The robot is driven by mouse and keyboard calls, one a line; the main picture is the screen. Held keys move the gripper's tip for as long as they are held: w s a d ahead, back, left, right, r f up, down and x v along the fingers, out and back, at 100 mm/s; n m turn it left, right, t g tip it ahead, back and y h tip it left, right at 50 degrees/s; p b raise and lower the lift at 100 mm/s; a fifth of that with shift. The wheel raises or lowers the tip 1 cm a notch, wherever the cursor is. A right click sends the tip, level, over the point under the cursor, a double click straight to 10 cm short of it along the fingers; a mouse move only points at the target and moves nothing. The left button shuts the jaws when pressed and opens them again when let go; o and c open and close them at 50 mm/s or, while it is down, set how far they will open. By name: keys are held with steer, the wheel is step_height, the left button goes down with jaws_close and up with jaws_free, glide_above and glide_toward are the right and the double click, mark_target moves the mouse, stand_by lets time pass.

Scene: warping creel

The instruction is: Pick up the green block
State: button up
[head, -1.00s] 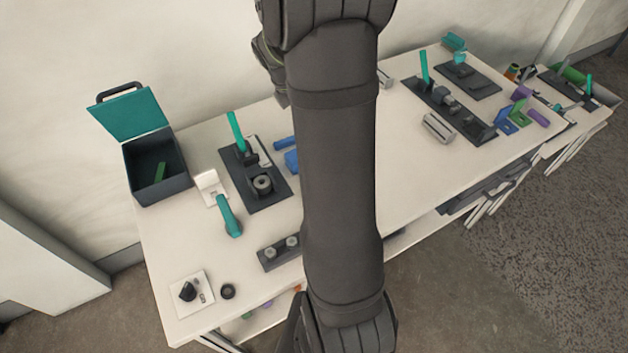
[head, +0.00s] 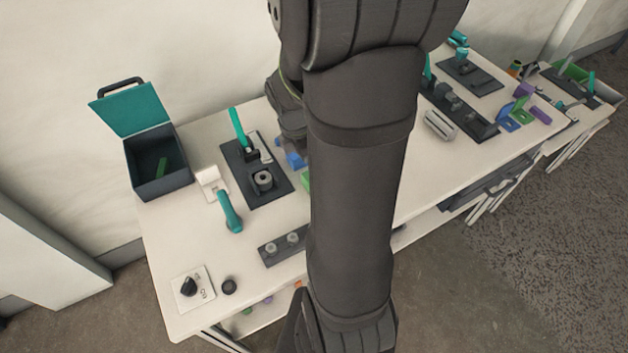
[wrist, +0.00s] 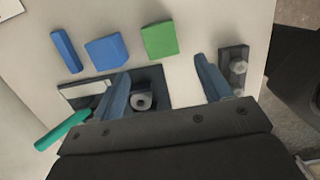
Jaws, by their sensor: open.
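A green block (wrist: 160,40) lies on the table in the upper middle of the wrist view, beyond my fingertips and apart from them. In the head view only a sliver of a green block (head: 306,180) shows, beside my forearm, which hides the rest. My gripper (wrist: 162,78) is open and empty, its two blue-grey fingers spread wide. In the head view my fingers cannot be made out behind my arm.
Left of the green block are a wide blue block (wrist: 106,51) and a narrow blue block (wrist: 66,51). A dark fixture with a round part (head: 263,180) and a dark plate with knobs (head: 284,245) lie near. An open teal-lidded bin (head: 158,165) stands left.

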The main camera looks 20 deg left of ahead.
steer(key=f, duration=0.4)
steer(key=shift+w+d+f, duration=0.25)
steer(key=shift+d+f, duration=0.05)
steer(key=shift+f, duration=0.1)
steer(key=f, duration=0.2)
steer(key=d+f, duration=0.1)
steer(key=shift+w+f, duration=0.25)
steer(key=shift+w, duration=0.05)
steer(key=shift+w+f, duration=0.1)
steer(key=shift+f, duration=0.65)
steer(key=c, duration=1.1)
